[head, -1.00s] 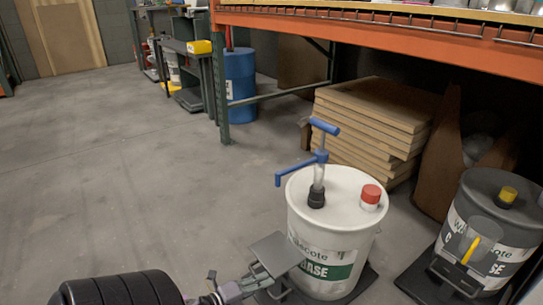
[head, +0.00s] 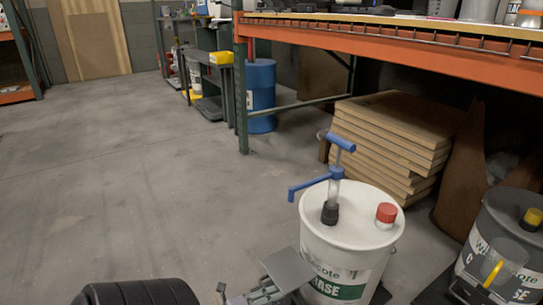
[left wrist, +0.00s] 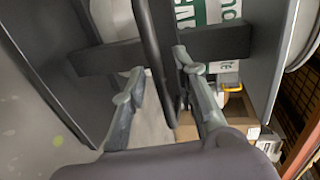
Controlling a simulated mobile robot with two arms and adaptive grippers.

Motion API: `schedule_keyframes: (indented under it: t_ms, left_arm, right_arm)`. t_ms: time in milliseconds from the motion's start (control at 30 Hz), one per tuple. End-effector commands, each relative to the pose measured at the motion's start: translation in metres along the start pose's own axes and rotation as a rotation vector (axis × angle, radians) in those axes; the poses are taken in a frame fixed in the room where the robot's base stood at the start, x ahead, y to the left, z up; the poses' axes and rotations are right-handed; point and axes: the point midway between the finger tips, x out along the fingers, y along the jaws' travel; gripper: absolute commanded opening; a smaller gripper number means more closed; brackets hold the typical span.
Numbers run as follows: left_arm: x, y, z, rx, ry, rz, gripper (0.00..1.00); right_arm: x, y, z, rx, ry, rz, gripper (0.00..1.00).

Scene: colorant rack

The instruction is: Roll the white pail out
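The white pail (head: 345,235) stands upright in the lower right of the head view. A blue-handled pump (head: 333,180) and a red cap (head: 386,212) are on its lid. My left gripper (head: 258,294) is low in front of the pail, beside a grey flat plate (head: 288,268). In the left wrist view, my left gripper's fingers (left wrist: 160,70) are apart, with a dark bar (left wrist: 155,60) between them. A gap shows between the left finger and the bar. The pail's green-and-white label (left wrist: 205,12) shows beyond. My right gripper is not in view.
A grey pail (head: 500,235) stands at the right. Stacked boards (head: 395,135) lie behind the white pail under the orange-edged rack (head: 400,40). A green rack post (head: 241,95) and blue drum (head: 261,95) stand behind. Floor at left (head: 110,190) is clear.

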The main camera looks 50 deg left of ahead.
Motion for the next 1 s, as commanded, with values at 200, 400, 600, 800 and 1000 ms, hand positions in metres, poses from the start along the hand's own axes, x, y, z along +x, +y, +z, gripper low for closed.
schedule_keyframes:
  t_ms: [200,400,600,800,1000]
  left_arm:
    - [0.000,-0.001,0.001,0.001,-0.001,-0.001,0.30]
    - [-0.009,0.000,0.001,0.000,-0.002,0.000,0.30]
    - [-0.048,0.001,0.000,-0.001,-0.002,0.003,0.30]
    - [-0.089,0.001,0.000,-0.001,-0.002,0.002,0.30]
    - [-0.114,0.000,0.000,0.000,-0.001,0.000,0.30]
  right_arm:
    - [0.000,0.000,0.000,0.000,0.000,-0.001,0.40]
    - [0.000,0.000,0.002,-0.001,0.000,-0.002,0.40]
    - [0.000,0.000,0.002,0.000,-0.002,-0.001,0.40]
    - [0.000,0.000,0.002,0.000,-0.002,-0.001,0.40]
    - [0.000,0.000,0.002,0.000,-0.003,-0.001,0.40]
